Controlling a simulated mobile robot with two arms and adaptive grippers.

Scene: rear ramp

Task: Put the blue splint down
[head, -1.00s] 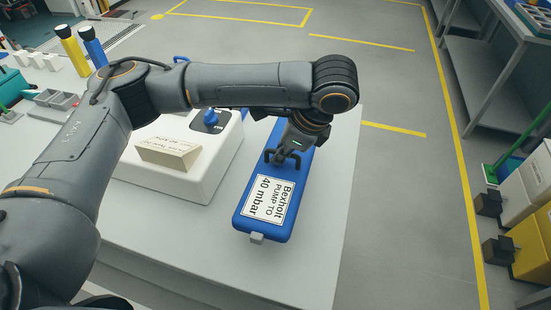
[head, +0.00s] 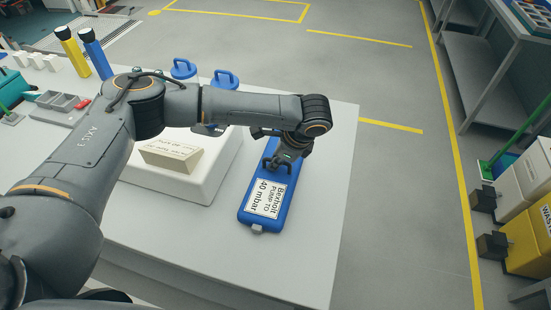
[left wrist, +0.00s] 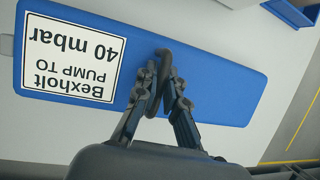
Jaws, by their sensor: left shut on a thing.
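The blue splint (head: 284,204) is a long flat blue case with a white label reading "Bexholt PUMP TO 40 mbar". It lies flat in attitude over the right part of the white table (head: 322,200). My left gripper (head: 277,160) is above it, shut on its dark loop handle. The left wrist view shows the two fingers (left wrist: 160,88) closed on the handle, with the splint (left wrist: 215,82) beneath. I cannot tell whether its underside touches the table. My right gripper is not in view.
A white case (head: 185,182) with a cream block (head: 172,156) stands left of the splint. Blue ring-shaped handles (head: 183,68) show behind my arm. Yellow and blue cylinders (head: 71,52) stand far left. The table's right edge is near; bare table lies in front.

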